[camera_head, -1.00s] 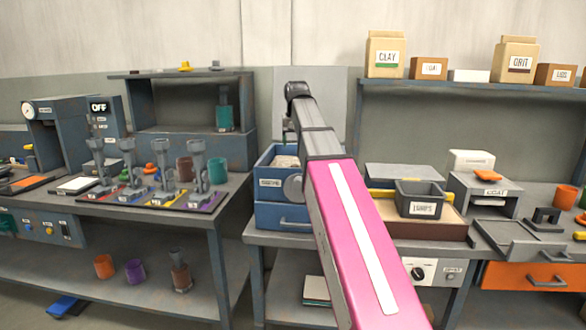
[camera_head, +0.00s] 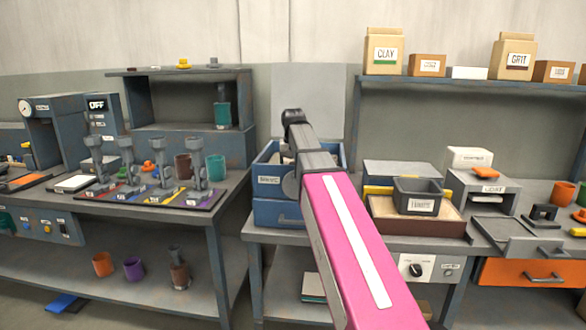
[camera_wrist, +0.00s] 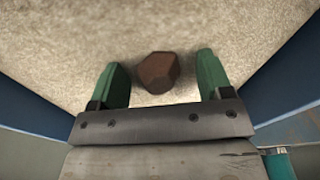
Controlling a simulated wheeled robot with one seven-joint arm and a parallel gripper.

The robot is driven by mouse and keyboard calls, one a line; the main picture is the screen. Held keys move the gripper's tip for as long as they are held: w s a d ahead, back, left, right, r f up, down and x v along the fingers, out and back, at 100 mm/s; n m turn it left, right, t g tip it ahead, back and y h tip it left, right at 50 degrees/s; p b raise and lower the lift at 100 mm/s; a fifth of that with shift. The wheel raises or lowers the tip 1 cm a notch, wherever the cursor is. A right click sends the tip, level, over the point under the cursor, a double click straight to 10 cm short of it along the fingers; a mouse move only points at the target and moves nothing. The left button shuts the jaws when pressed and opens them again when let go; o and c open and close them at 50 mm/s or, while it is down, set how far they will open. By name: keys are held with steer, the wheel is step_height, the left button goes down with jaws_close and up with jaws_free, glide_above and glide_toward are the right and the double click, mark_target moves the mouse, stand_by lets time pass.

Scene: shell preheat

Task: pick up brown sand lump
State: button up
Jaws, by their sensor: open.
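The brown sand lump (camera_wrist: 158,72) is a small faceted piece lying on pale sand in the wrist view. It sits between and slightly beyond the tips of my gripper's two green fingers (camera_wrist: 158,82), with gaps on both sides. My gripper is open and empty. In the head view my arm reaches into the blue bin (camera_head: 268,186) on the middle bench. The arm hides the gripper, the lump and most of the sand there.
Blue bin walls (camera_wrist: 30,100) rise close on both sides of my gripper. A dark grey box labelled LUMPS (camera_head: 418,197) stands on a brown tray to the right. A shelf with a CLAY bag (camera_head: 384,52) is above. A bench with several upright tools is at left.

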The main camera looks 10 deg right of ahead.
steer(key=c, duration=1)
steer(key=shift+c, duration=0.2)
